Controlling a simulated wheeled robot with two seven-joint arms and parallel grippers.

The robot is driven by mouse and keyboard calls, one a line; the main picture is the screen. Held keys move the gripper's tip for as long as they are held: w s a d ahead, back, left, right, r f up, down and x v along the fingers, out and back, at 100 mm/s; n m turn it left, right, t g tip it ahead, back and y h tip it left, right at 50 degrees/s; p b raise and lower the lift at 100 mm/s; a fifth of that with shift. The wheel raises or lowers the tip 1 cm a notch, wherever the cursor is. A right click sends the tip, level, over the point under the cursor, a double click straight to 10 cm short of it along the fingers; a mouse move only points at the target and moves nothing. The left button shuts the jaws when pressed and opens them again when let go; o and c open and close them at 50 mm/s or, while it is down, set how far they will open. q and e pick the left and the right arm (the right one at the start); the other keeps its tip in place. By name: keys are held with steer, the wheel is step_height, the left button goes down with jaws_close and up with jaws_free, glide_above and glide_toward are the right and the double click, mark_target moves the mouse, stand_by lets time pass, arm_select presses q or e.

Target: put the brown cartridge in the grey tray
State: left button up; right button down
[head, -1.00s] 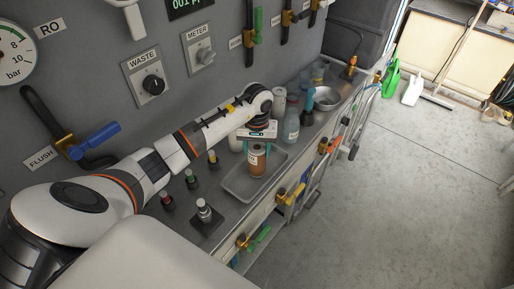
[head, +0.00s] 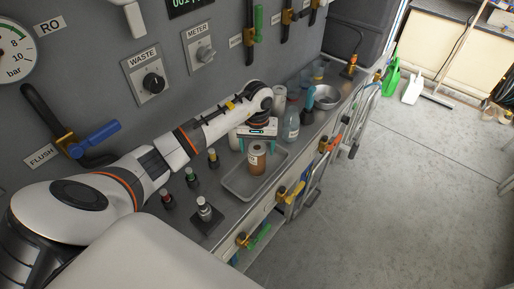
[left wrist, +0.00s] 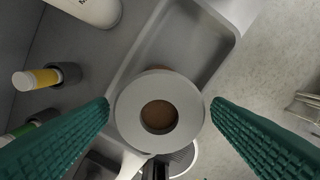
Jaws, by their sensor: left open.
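My left gripper (head: 258,145) is directly above the cartridge, pointing down. Its green fingers (left wrist: 158,112) are open, one on each side of the cartridge top, with a gap visible on both sides. The cartridge's base is seen inside the tray in the head view. My right gripper is not in view.
White bottles stand behind the tray, and a clear bottle (head: 291,122) and metal bowl (head: 327,97) stand farther along the counter. Coloured hose valves (head: 291,191) line the counter's front edge.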

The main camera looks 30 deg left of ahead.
arm_select(q)
step_height(320, 180, up, 11)
steer(key=b, duration=0.2)
stand_by(0.5)
